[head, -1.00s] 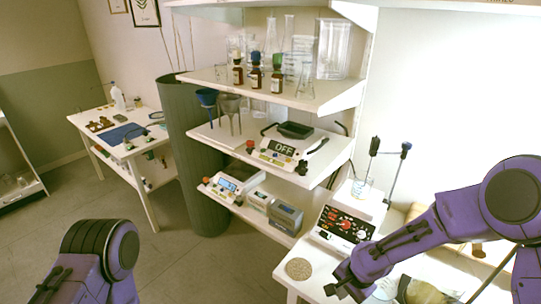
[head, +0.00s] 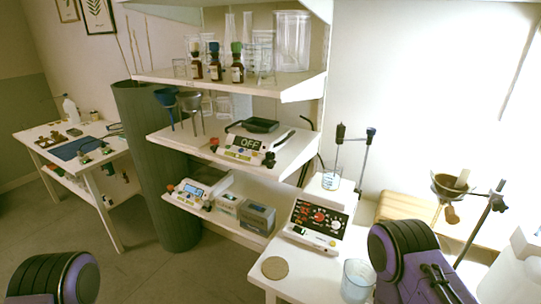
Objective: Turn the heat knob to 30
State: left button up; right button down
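A white hot plate stirrer (head: 312,238) with a black front panel stands on the white table at the lower middle. Red knobs (head: 318,217) show on its panel; the marks and numbers are too small to read, and I cannot tell which knob is for heat. A glass beaker (head: 331,181) with a little blue liquid sits on its top plate. My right arm comes in at the lower right of the stirrer, apart from it in the picture, with its gripper out of frame. My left arm shows only at the lower left corner, its gripper also out of frame.
A round tan disc (head: 275,268) lies in front of the stirrer, and a glass beaker (head: 357,281) stands beside my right arm. A stand with a rod (head: 364,160) rises behind the stirrer. A shelf (head: 225,225) with devices is at left. A funnel stand (head: 480,225) is at right.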

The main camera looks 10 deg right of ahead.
aim_at(319, 218)
jog(key=z, duration=0.65)
jog(key=i, duration=0.3)
jog(key=z, duration=0.15)
